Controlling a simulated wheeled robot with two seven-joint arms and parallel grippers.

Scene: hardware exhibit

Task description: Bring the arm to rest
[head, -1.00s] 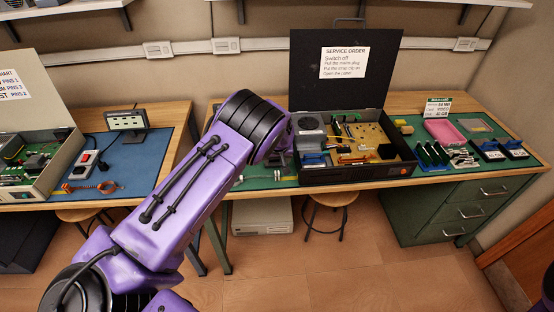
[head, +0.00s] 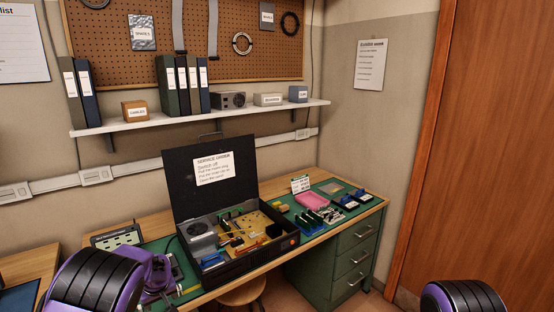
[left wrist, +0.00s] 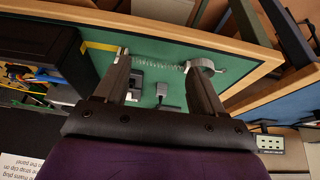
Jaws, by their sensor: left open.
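My left arm, purple with black ribbed joints, comes in at the bottom left of the head view. My left gripper (head: 174,274) is partly hidden behind its own arm there, at the left front of the workbench. In the left wrist view my left gripper (left wrist: 160,70) has its two dark fingers spread, with nothing held between them. Beyond the fingers lie a green mat (left wrist: 229,59), a coiled cord with a strap loop (left wrist: 204,65) and a small dark plug-like piece (left wrist: 163,91). A purple and black part of my right arm shows at the bottom right; its gripper is out of view.
An open black computer case (head: 258,264) stands on the bench just right of the left gripper, its lid (head: 190,170) upright. A pink tray (head: 312,201) and several parts lie farther right. Green drawers (head: 338,262) stand below. A shelf (head: 130,124) hangs above.

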